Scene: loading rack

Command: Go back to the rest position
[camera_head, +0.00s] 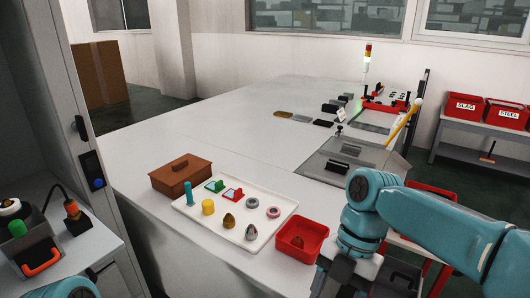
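My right arm comes in from the right, and its teal wrist bends down at the table's front edge. The dark part of my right gripper (338,278) shows below it at the bottom edge, right of a red bin (301,240). Its fingertips are cut off or hidden, so its opening does not show. A brown pointed piece (297,242) lies in the red bin. Of my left arm only a teal link shows at the bottom left; my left gripper is out of view.
A white tray (208,223) with several small parts lies on the large grey table (150,143), beside a brown lidded box (181,174). A grey cabinet (88,115) and a side bench with tools stand at left. The table's middle is clear.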

